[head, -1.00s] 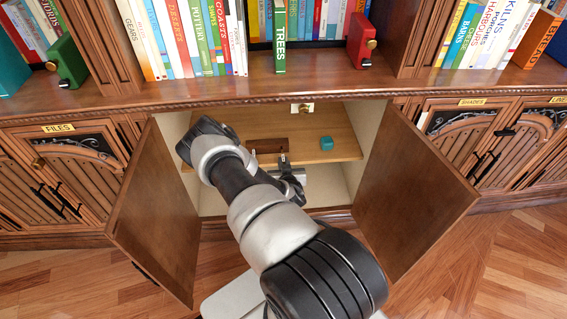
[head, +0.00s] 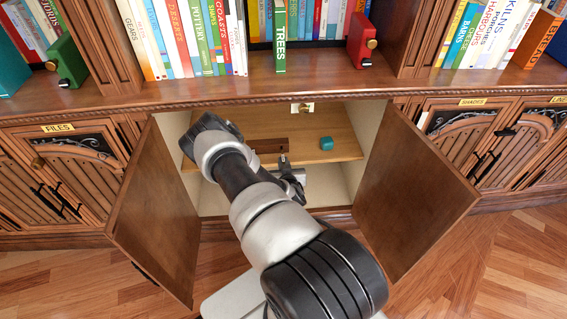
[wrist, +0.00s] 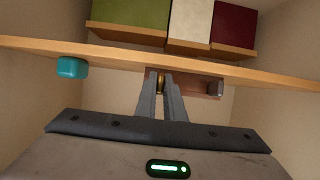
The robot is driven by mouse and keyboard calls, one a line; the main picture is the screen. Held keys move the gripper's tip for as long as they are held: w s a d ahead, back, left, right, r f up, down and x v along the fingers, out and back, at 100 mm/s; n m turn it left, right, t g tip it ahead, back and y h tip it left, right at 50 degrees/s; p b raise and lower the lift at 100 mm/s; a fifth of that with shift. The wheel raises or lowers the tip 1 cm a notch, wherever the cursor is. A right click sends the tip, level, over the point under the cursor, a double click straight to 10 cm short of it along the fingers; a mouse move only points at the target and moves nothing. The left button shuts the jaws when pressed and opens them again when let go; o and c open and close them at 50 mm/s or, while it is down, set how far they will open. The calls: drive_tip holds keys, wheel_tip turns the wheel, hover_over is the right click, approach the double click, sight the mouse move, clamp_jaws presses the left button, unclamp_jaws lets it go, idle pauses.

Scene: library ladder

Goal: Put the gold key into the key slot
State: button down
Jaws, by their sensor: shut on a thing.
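My gripper (wrist: 160,84) is shut on the gold key (wrist: 161,83), of which only a small gold part shows between the fingertips. In the head view my gripper (head: 284,160) is at the open cabinet, in front of its wooden shelf. A dark brown block (head: 268,145) lies on that shelf just beyond the fingers. In the wrist view the brown block (wrist: 205,86) is behind and beside the fingertips, with a small grey piece at its right end. I cannot make out a key slot in it; the fingers cover part of it. Whether the key touches the block is unclear.
A teal cube (head: 326,143) sits on the shelf to the right. Open doors flank the cabinet, one left (head: 155,215) and one right (head: 412,200). Books stand above.

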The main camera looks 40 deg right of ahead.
sight(283, 158)
drive_tip(key=shift+w+d+b, duration=0.45)
drive_tip(key=shift+w+d, duration=0.05)
drive_tip(key=shift+w, duration=0.3)
drive_tip(key=shift+w+d+b, duration=0.45)
drive_tip(key=shift+w, duration=0.3)
drive_tip(key=c, duration=1.8)
unclamp_jaws()
drive_tip(key=shift+o, duration=0.2)
drive_tip(key=p+v, duration=0.4)
drive_tip(key=v, duration=1.3)
drive_tip(key=shift+s+p, duration=0.2)
drive_tip(key=shift+p, duration=0.1)
drive_tip(key=shift+r, duration=0.15)
